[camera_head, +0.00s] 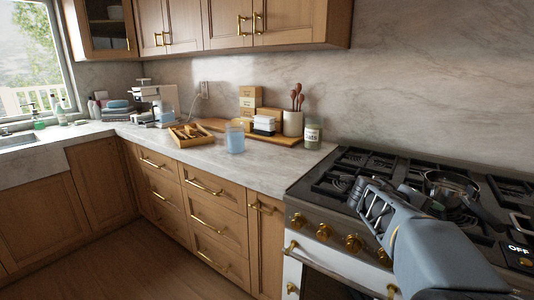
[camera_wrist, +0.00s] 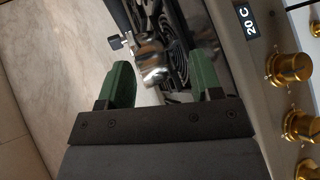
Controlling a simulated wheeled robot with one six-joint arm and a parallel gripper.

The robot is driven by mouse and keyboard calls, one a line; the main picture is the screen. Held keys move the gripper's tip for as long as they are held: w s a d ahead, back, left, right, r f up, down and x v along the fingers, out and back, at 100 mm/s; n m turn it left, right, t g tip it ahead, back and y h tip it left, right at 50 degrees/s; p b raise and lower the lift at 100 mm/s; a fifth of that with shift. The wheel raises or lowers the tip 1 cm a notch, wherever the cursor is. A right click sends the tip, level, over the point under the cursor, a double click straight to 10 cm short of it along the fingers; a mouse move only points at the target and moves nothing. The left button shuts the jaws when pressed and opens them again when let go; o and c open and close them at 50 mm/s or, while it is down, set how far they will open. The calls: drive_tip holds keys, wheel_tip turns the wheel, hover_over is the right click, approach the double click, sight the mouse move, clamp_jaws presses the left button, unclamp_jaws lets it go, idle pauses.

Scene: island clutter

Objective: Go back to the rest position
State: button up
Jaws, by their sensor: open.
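My gripper (camera_head: 374,206) is over the front left part of the stove in the head view, at the end of my grey arm. In the wrist view my gripper (camera_wrist: 161,62) has its two green fingers spread apart, with nothing held between them. A shiny metal pot (camera_head: 452,186) sits on the stove's burners, to the right of and behind my gripper. In the wrist view a shiny metal object (camera_wrist: 152,66), perhaps the same pot, shows beyond the gap between the fingers.
The stove (camera_head: 335,184) has black grates and brass knobs (camera_head: 323,232). On the counter (camera_head: 260,166) left of it stand a glass jar (camera_head: 312,136), a utensil crock (camera_head: 293,122), a blue cup (camera_head: 235,138) and a wooden tray (camera_head: 193,138). Upper cabinets (camera_head: 285,20) hang above. The floor at left is clear.

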drive_tip(key=s+a+f+t+y+p, duration=0.1)
drive_tip(key=s+a+f+y+p, duration=0.3)
drive_tip(key=a, duration=0.3)
drive_tip(key=s+a+f+t+y+p, duration=0.1)
drive_tip(key=a+f+y+p, duration=0.2)
drive_tip(key=a+y, duration=0.35)
drive_tip(key=s+a+r+t+y+p, duration=0.1)
drive_tip(key=s+a+r+p, duration=0.1)
drive_tip(key=a, duration=0.4)
drive_tip(key=s+a+r+y+p, duration=0.2)
drive_tip(key=s+a+r+p, duration=0.1)
drive_tip(key=a+r+p, duration=0.2)
drive_tip(key=shift+s+a+r+t+p, duration=0.2)
drive_tip(key=shift+a+r+t+p, duration=0.15)
drive_tip(key=shift+a+p, duration=0.45)
drive_tip(key=shift+d+m, duration=0.25)
drive_tip(key=shift+m, duration=0.05)
